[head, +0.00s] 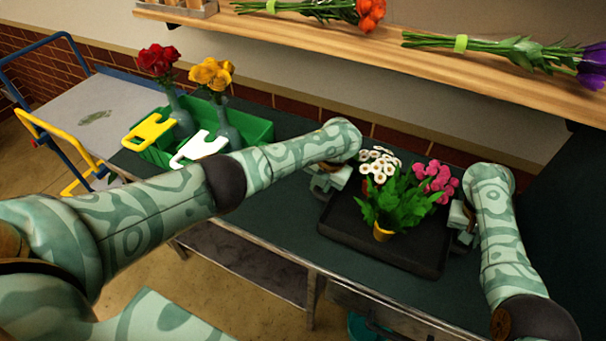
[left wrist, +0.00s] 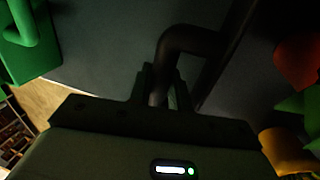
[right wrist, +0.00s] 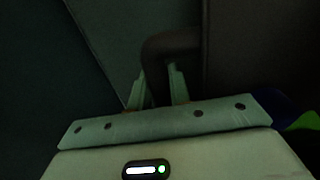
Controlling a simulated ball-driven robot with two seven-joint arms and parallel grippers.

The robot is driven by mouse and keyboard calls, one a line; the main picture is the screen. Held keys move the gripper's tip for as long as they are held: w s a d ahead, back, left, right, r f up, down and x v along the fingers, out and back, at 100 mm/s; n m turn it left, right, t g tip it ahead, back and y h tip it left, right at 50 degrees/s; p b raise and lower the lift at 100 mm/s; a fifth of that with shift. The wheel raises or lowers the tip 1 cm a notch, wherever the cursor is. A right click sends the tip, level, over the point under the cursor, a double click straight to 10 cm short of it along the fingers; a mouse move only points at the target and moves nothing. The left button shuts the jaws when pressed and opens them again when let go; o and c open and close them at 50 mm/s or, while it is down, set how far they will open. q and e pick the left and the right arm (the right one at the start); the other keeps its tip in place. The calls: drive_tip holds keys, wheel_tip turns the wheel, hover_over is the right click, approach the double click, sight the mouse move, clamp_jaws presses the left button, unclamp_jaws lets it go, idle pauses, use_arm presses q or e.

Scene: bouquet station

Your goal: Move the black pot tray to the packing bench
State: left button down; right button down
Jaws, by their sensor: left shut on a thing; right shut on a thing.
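The black pot tray (head: 340,222) is on the dark green bench top and carries potted plants: white flowers (head: 379,163), a green fern in a yellow pot (head: 384,233) and pink flowers (head: 436,180). My left gripper (head: 322,190) is at the tray's left side. In the left wrist view its fingers (left wrist: 160,90) are shut on the tray's dark curved handle (left wrist: 185,40). My right gripper (head: 466,236) is at the tray's right side. In the right wrist view its fingers (right wrist: 158,88) are shut on the other handle (right wrist: 170,42). I cannot tell whether the tray touches the bench.
A green crate (head: 257,132) with red roses (head: 158,60) and yellow roses (head: 212,74) in bottles stands left on the bench (head: 270,218). A wooden shelf (head: 400,55) with bouquets runs behind. A cart (head: 95,115) with blue and yellow rails stands at far left.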

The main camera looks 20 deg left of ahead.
sight(316, 207)
use_arm(q)
drive_tip(key=shift+d, duration=0.2)
use_arm(e)
drive_tip(key=shift+a, duration=0.1)
